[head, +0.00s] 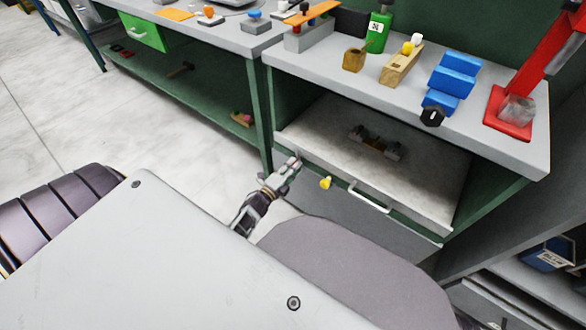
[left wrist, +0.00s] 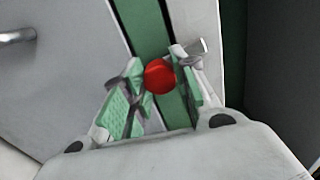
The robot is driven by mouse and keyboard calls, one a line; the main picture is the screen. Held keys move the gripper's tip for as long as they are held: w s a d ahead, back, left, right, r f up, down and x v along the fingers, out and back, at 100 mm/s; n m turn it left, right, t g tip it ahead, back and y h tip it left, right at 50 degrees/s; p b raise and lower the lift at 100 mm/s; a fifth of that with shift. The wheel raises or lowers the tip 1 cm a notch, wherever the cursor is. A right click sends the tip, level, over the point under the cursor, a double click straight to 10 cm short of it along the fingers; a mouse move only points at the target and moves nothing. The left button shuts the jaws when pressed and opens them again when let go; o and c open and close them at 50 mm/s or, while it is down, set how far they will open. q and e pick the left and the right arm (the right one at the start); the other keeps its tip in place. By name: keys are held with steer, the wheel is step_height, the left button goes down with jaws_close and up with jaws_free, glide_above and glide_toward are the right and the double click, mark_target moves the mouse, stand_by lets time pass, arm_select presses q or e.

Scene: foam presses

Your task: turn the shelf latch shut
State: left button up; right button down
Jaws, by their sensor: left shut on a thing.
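In the left wrist view a round red knob (left wrist: 160,77), apparently the shelf latch's grip, lies between the pale green finger pads of my left gripper (left wrist: 156,85). The gripper is shut on it, in front of a green strip between pale grey panels. In the head view my left gripper (head: 290,166) is at the left front corner of the shelf (head: 325,142) under the right bench; the red knob is hidden there. A yellow knob (head: 325,183) sticks out from the front just right of the gripper. My right gripper is not in view.
A pale bar handle (head: 370,197) is on the front, right of the yellow knob. A dark fixture (head: 375,143) lies on the shelf. The benchtop (head: 420,112) above holds blue blocks (head: 453,80), wooden blocks and a red stand (head: 510,112). Open floor lies to the left.

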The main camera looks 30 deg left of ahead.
arm_select(q)
steer(key=shift+d+m, duration=0.25)
steer(key=shift+m, duration=0.75)
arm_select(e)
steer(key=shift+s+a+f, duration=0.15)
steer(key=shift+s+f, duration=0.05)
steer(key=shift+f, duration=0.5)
arm_select(q)
steer(key=shift+f, duration=0.1)
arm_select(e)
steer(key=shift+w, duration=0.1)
arm_select(q)
steer(key=o, duration=1.1)
steer(key=shift+c, duration=0.2)
steer(key=shift+a, duration=0.1)
steer(key=shift+s, duration=0.15)
